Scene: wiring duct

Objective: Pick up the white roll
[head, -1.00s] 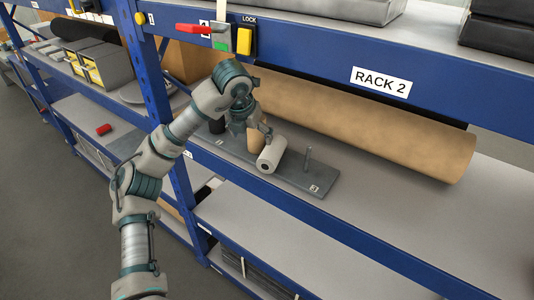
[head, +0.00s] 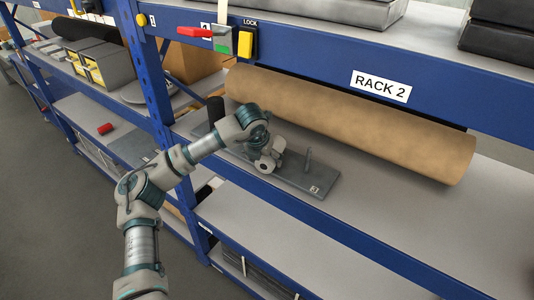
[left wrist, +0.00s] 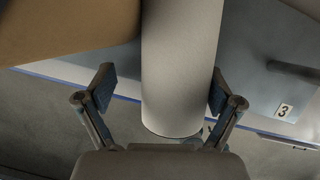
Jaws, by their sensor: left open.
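The white roll (left wrist: 182,65) stands between the two open fingers of my left gripper (left wrist: 163,88) in the left wrist view. A gap shows on the left finger's side; the right finger is very close to the roll, and I cannot tell if it touches. In the head view my left gripper (head: 272,157) is at the roll (head: 262,168) and hides most of it. A tan roll (left wrist: 65,25) is left of the white one in the wrist view. My right gripper is not in view.
A long brown roll (head: 350,120) lies on the shelf behind the plate. A blue beam with a RACK 2 label (head: 381,86) runs above. A dark cylinder (head: 215,110) stands left of my gripper. The shelf (head: 400,215) to the right is clear.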

